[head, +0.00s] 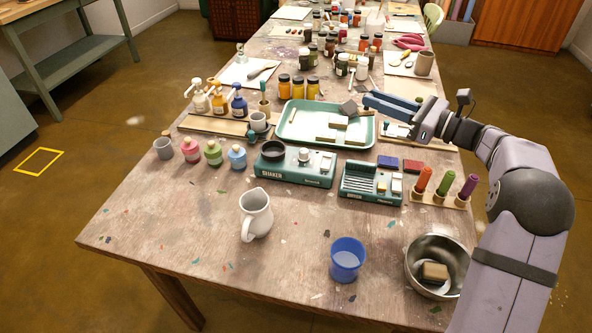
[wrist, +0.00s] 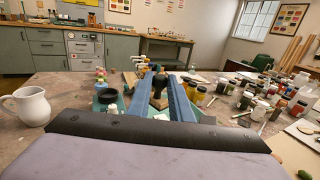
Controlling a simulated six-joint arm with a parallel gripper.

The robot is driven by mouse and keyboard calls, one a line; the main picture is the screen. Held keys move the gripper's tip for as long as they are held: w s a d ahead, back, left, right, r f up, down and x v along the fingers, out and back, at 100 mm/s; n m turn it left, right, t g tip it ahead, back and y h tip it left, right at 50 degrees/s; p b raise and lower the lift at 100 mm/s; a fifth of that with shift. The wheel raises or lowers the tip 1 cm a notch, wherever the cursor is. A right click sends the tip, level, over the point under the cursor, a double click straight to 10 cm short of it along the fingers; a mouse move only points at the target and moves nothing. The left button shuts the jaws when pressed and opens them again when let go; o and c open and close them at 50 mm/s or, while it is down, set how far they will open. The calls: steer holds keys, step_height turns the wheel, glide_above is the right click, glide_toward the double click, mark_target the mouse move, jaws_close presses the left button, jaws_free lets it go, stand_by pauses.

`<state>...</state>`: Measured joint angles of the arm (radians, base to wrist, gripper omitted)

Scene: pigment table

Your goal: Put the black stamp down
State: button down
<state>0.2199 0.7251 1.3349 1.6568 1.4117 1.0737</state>
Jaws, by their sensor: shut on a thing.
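The black stamp (head: 348,108) shows as a small dark block at the tips of my gripper (head: 368,99) in the head view. My gripper's long blue fingers are shut on it. In the wrist view, a dark shape that looks like the stamp (wrist: 157,88) lies between the blue fingers (wrist: 160,84). In the head view the stamp appears over the back right part of the green tray (head: 286,131). I cannot tell its exact height above the tray. Wooden blocks (head: 326,131) lie in the tray.
Yellow-orange jars (head: 298,88) stand behind the tray, and pump bottles (head: 218,102) to its left. A shaker (head: 297,165) and a teal device (head: 371,184) stand in front. A white jug (head: 256,213), blue cup (head: 346,260) and metal bowl (head: 415,262) are nearer. The front left table is clear.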

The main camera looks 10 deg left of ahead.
steer(key=s+a+n+g+y+p, duration=0.1)
steer(key=s+a+n+g+p, duration=0.15)
steer(key=s+a, duration=0.75)
steer(key=s+a+n+g+p, duration=0.1)
steer(key=s+a+g+p, duration=0.15)
steer(key=s+a, duration=0.85)
steer(key=shift+w+a+f+m+t+h+b, duration=0.15)
steer(key=shift+w+f+m+t, duration=0.6)
steer(key=shift+f, duration=1.9)
steer(key=shift+w+d+f+m+t+h+b, duration=0.1)
steer(key=shift+w+f+m+t+h, duration=0.2)
steer(key=shift+w+f+t, duration=1.55)
steer(key=shift+w+a+f+m+g+h+b, duration=0.1)
steer(key=shift+w+f+m+g, duration=0.35)
steer(key=shift+f, duration=3.05)
steer(key=shift+s+t, duration=0.25)
steer(key=shift+f, duration=0.15)
steer(key=c, duration=1.9)
jaws_free()
steer(key=shift+o, duration=0.2)
